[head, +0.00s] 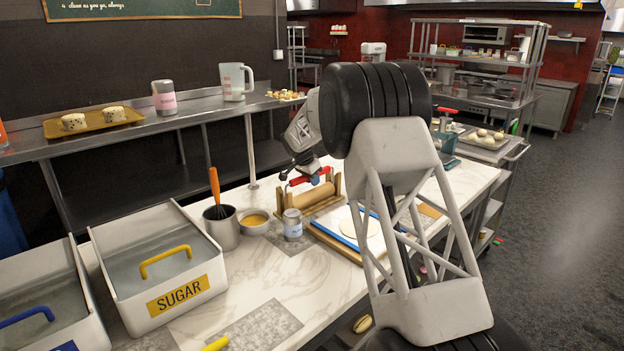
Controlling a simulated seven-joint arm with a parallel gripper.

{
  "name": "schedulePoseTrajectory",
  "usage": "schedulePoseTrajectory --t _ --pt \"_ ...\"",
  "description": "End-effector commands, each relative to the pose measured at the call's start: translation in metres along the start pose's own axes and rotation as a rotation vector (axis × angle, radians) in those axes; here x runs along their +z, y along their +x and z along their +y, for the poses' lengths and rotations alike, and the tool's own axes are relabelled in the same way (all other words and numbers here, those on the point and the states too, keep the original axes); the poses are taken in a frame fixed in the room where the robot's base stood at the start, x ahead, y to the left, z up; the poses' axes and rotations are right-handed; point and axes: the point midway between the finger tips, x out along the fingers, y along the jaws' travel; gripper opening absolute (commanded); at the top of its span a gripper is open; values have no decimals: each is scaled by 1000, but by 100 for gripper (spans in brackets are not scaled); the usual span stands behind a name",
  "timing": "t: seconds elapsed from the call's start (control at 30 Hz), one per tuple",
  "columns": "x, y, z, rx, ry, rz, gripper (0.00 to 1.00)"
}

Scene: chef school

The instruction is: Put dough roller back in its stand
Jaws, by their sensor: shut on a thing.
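The dough roller (313,197) is a pale wooden cylinder with a red handle (297,181) above it. Its wooden stand (280,201) is on the marble counter, with an upright at each end of the roller. My gripper (312,179) reaches down from above and is shut on the red handle. The roller appears between the stand's uprights. I cannot tell whether it rests in the stand or hangs just above it. The fingertips are small and partly hidden by the handle.
A blue-edged board with flat dough (360,224) lies right of the stand. A can (292,225), a bowl (254,220) and a metal pot with a whisk (222,230) stand close to its left. A sugar bin (185,300) is farther left. A steel shelf (196,112) runs behind.

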Motion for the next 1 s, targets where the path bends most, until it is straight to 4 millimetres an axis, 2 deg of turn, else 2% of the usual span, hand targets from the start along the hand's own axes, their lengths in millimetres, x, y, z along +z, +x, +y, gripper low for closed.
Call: schedulePoseTrajectory --t 0.4,0.43,0.6,1.0 --pt "3 8 2 7 -2 -3 0" --pt "3 8 2 7 -2 -3 28" --pt "4 9 2 8 -3 -4 53" --pt "5 10 2 12 -4 -7 53"
